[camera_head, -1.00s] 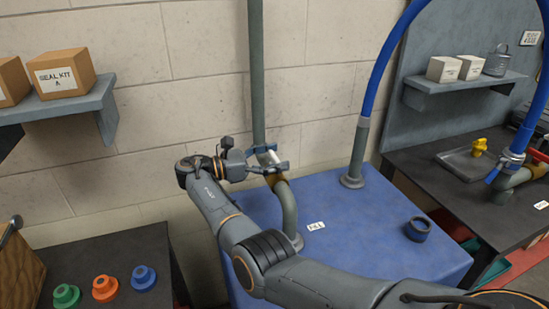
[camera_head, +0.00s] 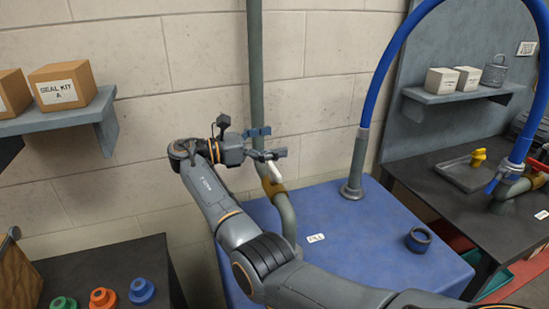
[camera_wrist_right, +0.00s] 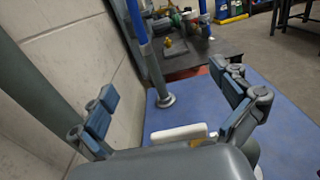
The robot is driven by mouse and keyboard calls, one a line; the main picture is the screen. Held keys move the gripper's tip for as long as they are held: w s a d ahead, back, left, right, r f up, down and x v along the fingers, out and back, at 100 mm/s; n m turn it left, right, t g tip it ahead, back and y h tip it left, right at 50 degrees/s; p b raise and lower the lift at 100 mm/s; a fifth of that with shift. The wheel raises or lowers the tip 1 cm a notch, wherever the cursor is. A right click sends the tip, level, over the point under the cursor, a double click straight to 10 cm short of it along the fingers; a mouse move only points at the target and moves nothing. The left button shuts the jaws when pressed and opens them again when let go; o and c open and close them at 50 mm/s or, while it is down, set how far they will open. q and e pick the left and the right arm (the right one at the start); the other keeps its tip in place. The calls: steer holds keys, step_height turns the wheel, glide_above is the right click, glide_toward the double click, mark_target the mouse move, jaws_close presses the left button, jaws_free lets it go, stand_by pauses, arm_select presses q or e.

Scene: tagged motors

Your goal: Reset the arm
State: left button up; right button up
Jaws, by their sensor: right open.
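My right gripper (camera_head: 268,143) is open, with nothing between its fingers, in front of the wall above the blue-topped table. In the right wrist view its two fingers (camera_wrist_right: 170,108) are spread wide. Just below it in the head view is a white lever (camera_head: 274,172) on the brass-coloured fitting (camera_head: 273,188) of a grey-green pipe (camera_head: 286,215). The white lever also shows in the wrist view (camera_wrist_right: 178,134), low between the fingers; I cannot tell the exact gap. My left gripper is not in view.
A vertical pipe (camera_head: 256,60) rises behind the gripper. A shelf (camera_head: 60,115) with boxes is at left.

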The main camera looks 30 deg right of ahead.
steer(key=shift+r, duration=0.95)
